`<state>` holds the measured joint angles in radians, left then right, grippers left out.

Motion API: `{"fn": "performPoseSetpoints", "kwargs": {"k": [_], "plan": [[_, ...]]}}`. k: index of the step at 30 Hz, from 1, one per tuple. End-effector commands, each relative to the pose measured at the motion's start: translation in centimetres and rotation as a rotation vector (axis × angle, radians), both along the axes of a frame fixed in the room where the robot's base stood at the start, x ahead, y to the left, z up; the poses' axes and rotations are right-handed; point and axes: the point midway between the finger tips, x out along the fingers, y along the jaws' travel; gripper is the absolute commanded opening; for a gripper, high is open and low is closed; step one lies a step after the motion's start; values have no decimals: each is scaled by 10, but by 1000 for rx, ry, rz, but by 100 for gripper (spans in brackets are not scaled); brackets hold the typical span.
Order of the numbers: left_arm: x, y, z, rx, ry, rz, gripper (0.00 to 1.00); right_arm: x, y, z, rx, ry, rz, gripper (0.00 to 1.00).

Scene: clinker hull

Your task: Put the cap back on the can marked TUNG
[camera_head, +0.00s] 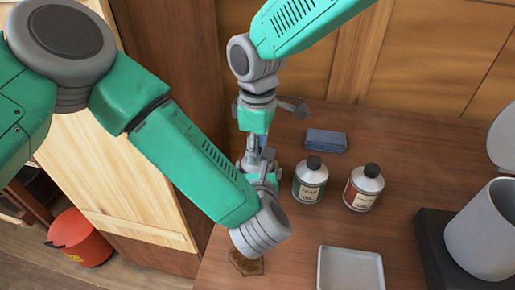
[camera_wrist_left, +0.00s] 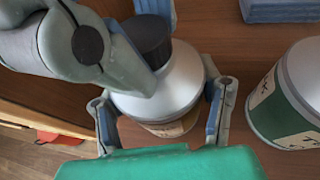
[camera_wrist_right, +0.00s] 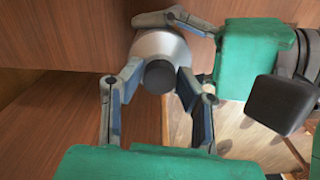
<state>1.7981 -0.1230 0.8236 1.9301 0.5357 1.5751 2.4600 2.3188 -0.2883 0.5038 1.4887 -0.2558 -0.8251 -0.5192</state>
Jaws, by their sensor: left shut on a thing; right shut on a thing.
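A silver-topped can (camera_wrist_left: 185,85) stands between the fingers of my left gripper (camera_wrist_left: 165,115), which is shut on it. Its pale label (camera_wrist_left: 175,126) shows only in part and I cannot read it. A black cap (camera_wrist_left: 148,40) is at the top of this can; it also shows in the right wrist view (camera_wrist_right: 158,76). My right gripper (camera_wrist_right: 158,80) is shut on the cap from above. I cannot tell whether the cap is fully seated. In the head view my right gripper (camera_head: 258,148) and left gripper (camera_head: 261,170) meet, and my arms hide the can.
Two capped cans stand to the right, one with a green label (camera_head: 309,186), one with a reddish label (camera_head: 361,193). A blue-grey block (camera_head: 326,141) lies behind them. A pale tray (camera_head: 350,272) is in front. A grey pot (camera_head: 482,235) stands at right. A brown piece (camera_head: 244,263) lies near the left edge.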

Motion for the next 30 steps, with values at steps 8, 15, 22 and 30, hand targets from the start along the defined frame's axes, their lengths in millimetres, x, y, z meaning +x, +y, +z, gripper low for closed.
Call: {"fn": "performPoseSetpoints", "kwargs": {"k": [8, 15, 22, 30], "plan": [[-2, -2, 0, -2, 2, -7, 0, 2, 1, 2, 5, -7, 3, 50], [-1, -1, 0, -2, 1, -4, 0, 2, 0, 1, 3, -4, 4, 50], [-1, -1, 0, -1, 1, -2, 0, 2, 0, 20, 2, -6, 4, 50], [0, -1, 0, -1, 0, -2, 0, 1, 0, 46, 2, -3, 5, 50]]}}
